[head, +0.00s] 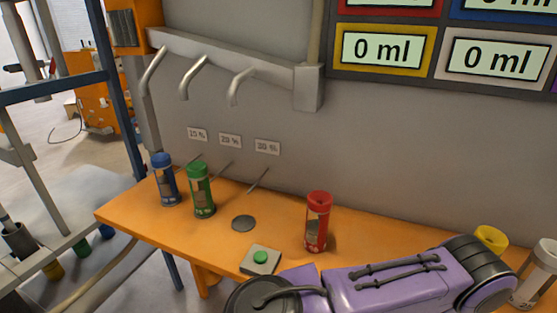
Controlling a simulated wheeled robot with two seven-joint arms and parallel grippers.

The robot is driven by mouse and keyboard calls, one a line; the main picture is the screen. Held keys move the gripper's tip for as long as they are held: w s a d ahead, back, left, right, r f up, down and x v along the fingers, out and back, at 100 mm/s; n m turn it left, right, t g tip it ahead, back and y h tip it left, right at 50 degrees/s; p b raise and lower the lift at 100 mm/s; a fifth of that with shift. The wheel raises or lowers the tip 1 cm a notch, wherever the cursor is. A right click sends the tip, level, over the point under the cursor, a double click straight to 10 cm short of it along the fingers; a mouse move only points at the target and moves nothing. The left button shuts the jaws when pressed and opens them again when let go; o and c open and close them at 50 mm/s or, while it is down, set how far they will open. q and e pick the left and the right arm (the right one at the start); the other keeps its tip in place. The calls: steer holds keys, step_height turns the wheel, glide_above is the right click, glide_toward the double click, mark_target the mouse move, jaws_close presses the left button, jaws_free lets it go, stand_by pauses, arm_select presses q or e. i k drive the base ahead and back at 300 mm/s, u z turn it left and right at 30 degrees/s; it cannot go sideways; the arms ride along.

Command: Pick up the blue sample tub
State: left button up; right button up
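The blue sample tub (166,181) stands upright at the left end of the orange bench, near its left edge. Neither of my grippers shows in the head view. A purple arm of mine crosses the bottom right, well away from the blue tub. Nothing hides the blue tub.
A red tub (317,222) stands mid-bench, near a green button (260,257) and a dark disc (243,223). A yellow tub (491,238) and a white tub (535,275) are at right. Three bent pipes (192,78) hang above. The orange bench (150,225) is clear before the blue tub.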

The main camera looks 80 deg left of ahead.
mark_target(161, 162)
steer(key=z, duration=0.35)
steer(key=k, duration=1.5)
steer(key=u, duration=0.7)
